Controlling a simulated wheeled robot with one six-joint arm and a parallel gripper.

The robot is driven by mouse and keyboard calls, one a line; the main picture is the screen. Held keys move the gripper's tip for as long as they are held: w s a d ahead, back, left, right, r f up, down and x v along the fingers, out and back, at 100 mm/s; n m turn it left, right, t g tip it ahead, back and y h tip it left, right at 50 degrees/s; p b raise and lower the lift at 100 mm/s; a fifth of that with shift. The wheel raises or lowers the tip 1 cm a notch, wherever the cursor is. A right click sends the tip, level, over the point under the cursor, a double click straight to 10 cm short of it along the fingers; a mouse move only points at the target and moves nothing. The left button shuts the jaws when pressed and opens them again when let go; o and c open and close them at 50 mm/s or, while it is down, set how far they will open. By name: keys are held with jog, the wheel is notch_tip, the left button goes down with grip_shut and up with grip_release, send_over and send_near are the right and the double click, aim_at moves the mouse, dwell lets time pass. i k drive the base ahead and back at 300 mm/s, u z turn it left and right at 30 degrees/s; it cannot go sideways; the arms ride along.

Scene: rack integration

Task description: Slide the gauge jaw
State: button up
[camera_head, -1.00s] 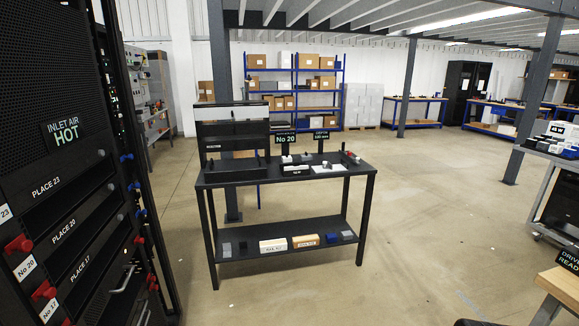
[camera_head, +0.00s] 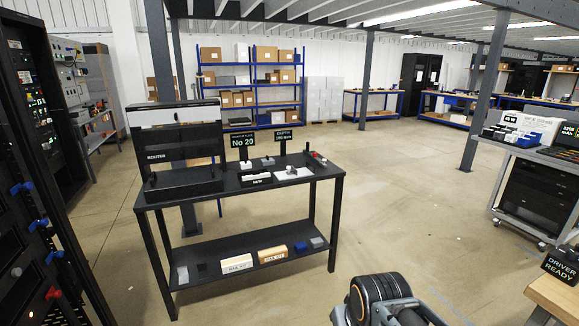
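The black workbench (camera_head: 232,197) stands left of the middle, with a "No 20" sign (camera_head: 242,141) and a "DEPTH 100 mm" sign (camera_head: 283,136). Below the depth sign a white plate (camera_head: 293,173) carries a small grey piece. A dark block with a red part (camera_head: 318,158) stands at the bench's right end. These may belong to the gauge, but they are too small to tell which piece is the jaw. Part of my arm (camera_head: 383,300) shows at the bottom edge. My gripper's fingertips do not show.
A rack (camera_head: 42,200) with blue and red knobs stands close at left. The bench's lower shelf (camera_head: 210,263) holds several small boxes. A cart (camera_head: 545,190) stands at right, with a wooden table (camera_head: 556,303) below it. The floor between bench and cart is clear.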

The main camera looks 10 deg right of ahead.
aim_at(293, 170)
jog(key=u, duration=0.1)
jog(key=i, duration=2.9)
jog(key=u, duration=0.2)
